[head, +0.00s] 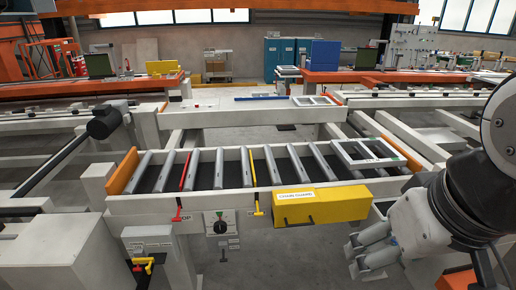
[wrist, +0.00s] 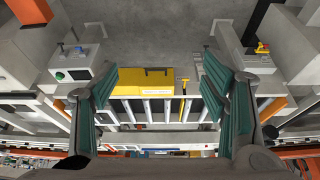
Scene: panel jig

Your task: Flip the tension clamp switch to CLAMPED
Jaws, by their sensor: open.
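No label that I can read names the tension clamp switch. A dark rotary switch (head: 221,227) sits on a small pale panel on the conveyor's front rail, in the head view. A red lever (head: 178,213) is to its left and a yellow lever (head: 258,210) to its right; their label text is too small to read. Another yellow lever (head: 147,263) is on the box at lower left. My gripper (head: 365,255) is open and empty at the lower right, apart from these controls. In the wrist view its teal-padded fingers (wrist: 160,78) are spread wide.
A yellow chain guard box (head: 322,206) juts from the front rail, between the rotary switch and my gripper. Grey rollers (head: 219,168) lie behind the rail, with a white frame (head: 368,153) on their right end. A control box with a green button (wrist: 60,76) shows in the wrist view.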

